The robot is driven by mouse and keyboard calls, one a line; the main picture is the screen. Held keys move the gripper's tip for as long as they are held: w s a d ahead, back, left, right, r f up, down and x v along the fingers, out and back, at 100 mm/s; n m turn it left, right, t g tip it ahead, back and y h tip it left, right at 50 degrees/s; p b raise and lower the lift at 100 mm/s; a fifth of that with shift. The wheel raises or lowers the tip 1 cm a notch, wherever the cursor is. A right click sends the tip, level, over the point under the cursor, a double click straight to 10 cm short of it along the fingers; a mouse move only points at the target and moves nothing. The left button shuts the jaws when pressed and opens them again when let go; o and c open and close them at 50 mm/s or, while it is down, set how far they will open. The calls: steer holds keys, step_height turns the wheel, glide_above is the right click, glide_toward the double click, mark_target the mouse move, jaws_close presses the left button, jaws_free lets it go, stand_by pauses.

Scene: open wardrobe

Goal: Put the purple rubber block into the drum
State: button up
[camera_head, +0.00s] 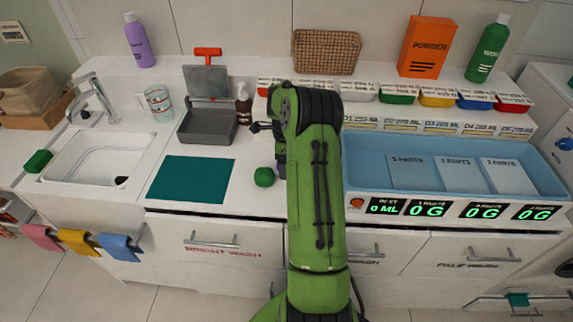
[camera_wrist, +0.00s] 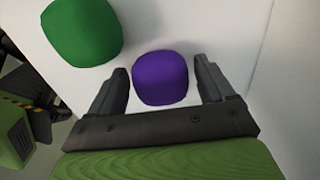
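The purple rubber block (camera_wrist: 160,77) lies on the white counter in the wrist view. My gripper (camera_wrist: 162,84) is open, with one finger on each side of the block and a visible gap on both sides. In the head view my arm hides the block and most of the gripper. The drum is not clearly visible. A dark rounded shape (camera_head: 566,268) at the right edge of the head view may be its opening, but it is cut off.
A green block (camera_head: 264,177) sits just left of my arm; it also shows in the wrist view (camera_wrist: 82,32). A teal mat (camera_head: 190,180), a grey scale-like tray (camera_head: 207,125) and a sink (camera_head: 93,158) lie left. A blue tray (camera_head: 375,165) stands right.

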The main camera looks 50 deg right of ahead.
steer(key=c, duration=0.9)
step_height(320, 180, up, 10)
steer(key=shift+r+p, duration=0.1)
steer(key=shift+p, duration=0.85)
steer(key=shift+c, duration=0.2)
steer(key=shift+s, duration=0.1)
